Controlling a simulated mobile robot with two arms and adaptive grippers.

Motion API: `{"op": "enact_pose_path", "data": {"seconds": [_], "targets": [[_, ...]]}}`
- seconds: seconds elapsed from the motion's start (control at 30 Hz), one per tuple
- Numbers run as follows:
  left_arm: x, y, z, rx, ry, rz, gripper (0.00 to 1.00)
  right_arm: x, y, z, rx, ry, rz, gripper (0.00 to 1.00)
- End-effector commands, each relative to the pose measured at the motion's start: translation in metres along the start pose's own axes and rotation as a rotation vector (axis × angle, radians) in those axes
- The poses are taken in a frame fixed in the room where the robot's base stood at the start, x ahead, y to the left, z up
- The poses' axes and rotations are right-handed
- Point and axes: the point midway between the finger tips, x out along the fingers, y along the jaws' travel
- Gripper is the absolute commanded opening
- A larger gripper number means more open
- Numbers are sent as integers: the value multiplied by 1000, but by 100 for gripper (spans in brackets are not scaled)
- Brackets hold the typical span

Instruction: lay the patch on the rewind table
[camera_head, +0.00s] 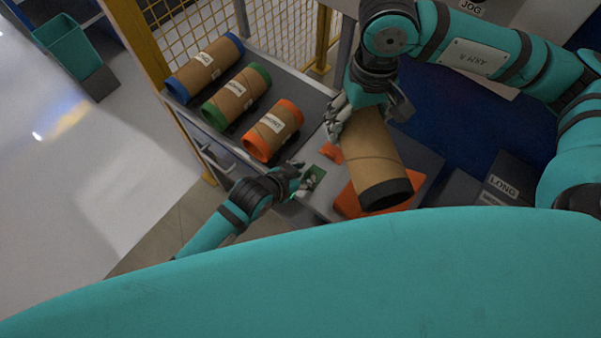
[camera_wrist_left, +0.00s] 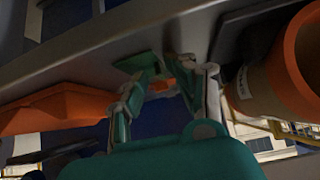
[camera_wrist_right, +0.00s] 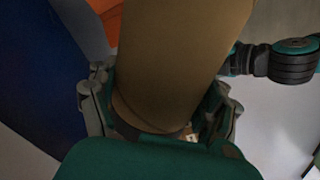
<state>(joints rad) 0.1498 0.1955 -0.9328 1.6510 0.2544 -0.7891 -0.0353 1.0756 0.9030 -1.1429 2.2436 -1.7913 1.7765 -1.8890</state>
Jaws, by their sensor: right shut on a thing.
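My right gripper (camera_head: 357,118) is shut on a brown roller (camera_head: 370,150) with black ends, held tilted above the grey table (camera_head: 425,158). The roller fills the middle of the right wrist view (camera_wrist_right: 175,60), between the fingers. My left gripper (camera_head: 298,180) is open at the table's near left edge. A small flat green piece (camera_head: 314,176) lies at its fingertips; it also shows in the left wrist view (camera_wrist_left: 140,62). I cannot tell whether this piece is the patch. A small orange piece (camera_head: 331,152) lies close by, and a larger orange piece (camera_head: 348,203) is partly hidden under the roller.
Three labelled brown rollers lie on a dark rack to the left, with blue (camera_head: 205,66), green (camera_head: 237,93) and orange (camera_head: 273,130) ends. A yellow mesh guard (camera_head: 280,27) stands behind. A dark box marked LONG (camera_head: 503,186) is at right. Open floor lies left.

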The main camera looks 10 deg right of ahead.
Motion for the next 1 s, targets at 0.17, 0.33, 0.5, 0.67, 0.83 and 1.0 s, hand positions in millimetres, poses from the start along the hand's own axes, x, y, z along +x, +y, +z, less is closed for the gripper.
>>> {"op": "enact_pose_path", "data": {"seconds": [0.17, 0.33, 0.5, 0.67, 0.83, 1.0], "targets": [[-12, -1, -10, 0, -2, -1, 30, -6, 0, 0, 0, 0, 0, 34], [-42, -1, -7, 1, -1, -1, 30, -4, 0, 0, 0, 0, 0, 34], [-79, 0, -7, 0, 0, 0, 30, -2, 0, 0, 0, 0, 0, 34], [-108, -1, -8, 1, 0, -1, 30, -1, 0, 0, 0, 0, 0, 34], [-124, 0, -8, 0, -1, 0, 30, 0, 0, 0, 0, 0, 0, 34], [-129, 0, -9, -1, 0, 0, 30, 0, 0, 0, 0, 0, 0, 34]]}}
